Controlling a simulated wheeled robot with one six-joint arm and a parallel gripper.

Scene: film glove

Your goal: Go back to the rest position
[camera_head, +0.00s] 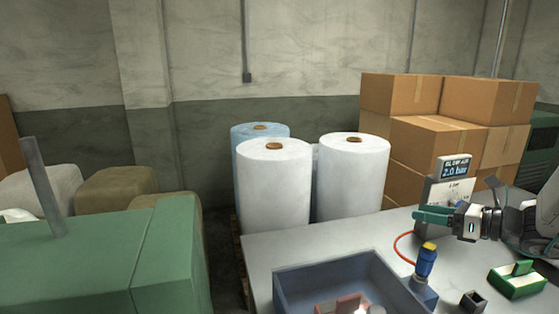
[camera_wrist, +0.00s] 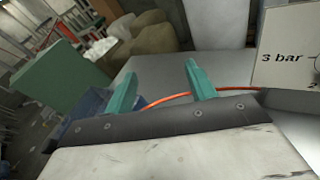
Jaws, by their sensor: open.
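My gripper (camera_head: 436,214) is at the right of the head view, above the table (camera_head: 300,240) and in front of a gauge panel (camera_head: 432,191) whose display (camera_head: 454,168) reads 2.0 bar. Its teal fingers stand apart in the wrist view (camera_wrist: 160,88), with nothing held between them. The orange hose (camera_wrist: 170,98) passes behind the fingers there. The panel (camera_wrist: 287,48) shows at the right of the wrist view with "3 bar" on it.
A blue-grey tray (camera_head: 284,291) holding pinkish and white items stands at the table's front. White rolls (camera_head: 272,185) and cartons (camera_head: 400,95) stand behind.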

